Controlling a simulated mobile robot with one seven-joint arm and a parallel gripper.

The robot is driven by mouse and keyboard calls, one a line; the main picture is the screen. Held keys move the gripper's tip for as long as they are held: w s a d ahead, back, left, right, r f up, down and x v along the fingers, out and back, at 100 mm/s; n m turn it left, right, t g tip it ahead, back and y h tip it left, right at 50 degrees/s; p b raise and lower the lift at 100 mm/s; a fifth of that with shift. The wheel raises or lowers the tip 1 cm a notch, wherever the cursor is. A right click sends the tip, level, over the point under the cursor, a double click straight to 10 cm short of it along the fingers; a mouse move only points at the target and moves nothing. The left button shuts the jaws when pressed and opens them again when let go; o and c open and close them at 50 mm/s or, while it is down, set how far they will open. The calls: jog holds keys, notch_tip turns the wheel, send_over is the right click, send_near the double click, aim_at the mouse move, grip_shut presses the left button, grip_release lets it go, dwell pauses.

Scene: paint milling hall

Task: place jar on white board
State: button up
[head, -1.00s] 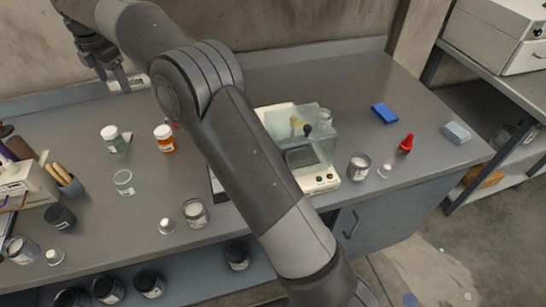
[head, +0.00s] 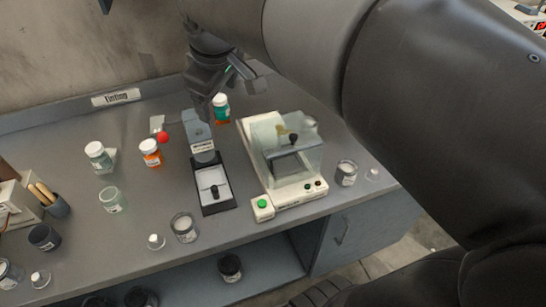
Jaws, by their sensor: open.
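Three labelled jars with white lids stand at the back of the grey bench: a green-white jar (head: 98,155) at left, an orange jar (head: 151,152), and a teal jar (head: 221,108) behind the grey instrument. My gripper (head: 222,84) is open, pointing down near the teal jar's top; I cannot tell whether it touches. My gripper partly covers the view around that jar. I cannot tell which is the white board.
A grey instrument (head: 198,138) with a white plate and black knob stands mid-bench. A cream balance with a clear cover (head: 285,150) is to its right. Open glass jars (head: 112,200) and a dark jar (head: 44,237) stand in front. A "Tinting" sign (head: 116,97) is behind.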

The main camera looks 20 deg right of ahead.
jog(key=s+d+f+m, duration=0.3)
jog(key=s+f+m, duration=0.1)
jog(key=s, duration=0.3)
jog(key=s+d+f+m+t, duration=0.1)
jog(key=s+d+f+m, duration=0.3)
jog(key=s, duration=0.3)
jog(key=shift+s+f+m, duration=0.2)
jog(key=shift+f+m, duration=0.1)
jog(key=shift+f, duration=0.3)
